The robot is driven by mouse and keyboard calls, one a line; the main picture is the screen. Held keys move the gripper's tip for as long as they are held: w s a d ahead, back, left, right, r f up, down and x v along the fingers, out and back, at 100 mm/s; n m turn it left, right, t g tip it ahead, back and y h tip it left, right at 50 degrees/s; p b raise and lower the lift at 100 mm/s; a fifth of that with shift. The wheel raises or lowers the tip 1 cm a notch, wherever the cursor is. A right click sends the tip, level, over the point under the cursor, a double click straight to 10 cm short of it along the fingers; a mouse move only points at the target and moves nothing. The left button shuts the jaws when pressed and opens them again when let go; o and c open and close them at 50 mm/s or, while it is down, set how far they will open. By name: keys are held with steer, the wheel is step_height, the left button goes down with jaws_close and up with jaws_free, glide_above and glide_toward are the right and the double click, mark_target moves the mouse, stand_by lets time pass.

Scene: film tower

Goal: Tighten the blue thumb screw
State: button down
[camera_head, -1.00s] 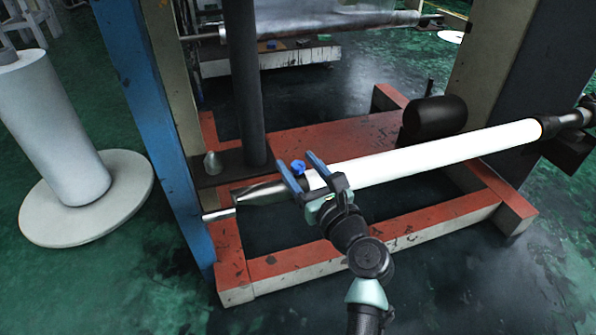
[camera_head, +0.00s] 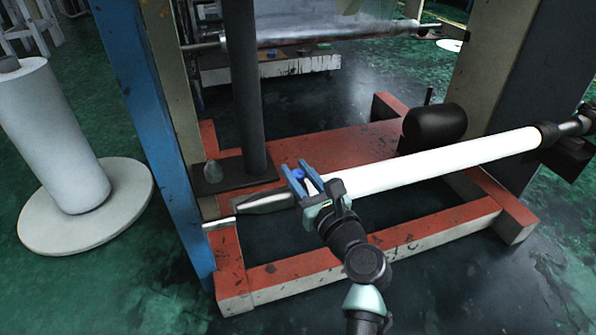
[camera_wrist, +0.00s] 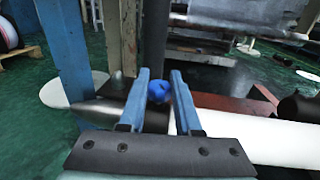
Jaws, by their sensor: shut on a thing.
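The blue thumb screw (camera_wrist: 159,91) shows in the wrist view between the two blue fingers. It sits by the left end of the white roll (camera_head: 430,161), next to the tapered metal shaft end (camera_head: 265,199). My gripper (camera_head: 295,168) reaches over the shaft there, and its fingers also show in the wrist view (camera_wrist: 160,80). The fingers are shut on the screw. In the head view the fingers mostly hide the screw.
A blue upright post (camera_head: 150,150) stands just left of the shaft end. A dark vertical column (camera_head: 247,90) rises behind. The red base frame (camera_head: 330,142) lies below the roll. A black cylinder (camera_head: 434,126) sits behind the roll. A white roll stands at far left (camera_head: 50,135).

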steer(key=shift+r+p, duration=0.2)
steer(key=shift+p, duration=0.45)
steer(key=shift+a+r+m+t+h+p, duration=0.1)
steer(key=shift+m+t+h+p, duration=0.2)
steer(key=shift+m+h+p, duration=0.55)
steer(key=h+p, duration=0.2)
steer(key=p, duration=0.1)
steer(key=shift+m+t, duration=0.3)
steer(key=shift+m, duration=0.05)
steer(key=m+h+p, duration=0.2)
steer(key=h+p, duration=0.1)
steer(key=shift+f, duration=0.2)
steer(key=shift+m+h+p, duration=0.3)
steer(key=shift+h+p, duration=0.15)
steer(key=shift+p, duration=0.15)
steer(key=shift+m+h+p, duration=0.4)
steer(key=shift+h, duration=0.2)
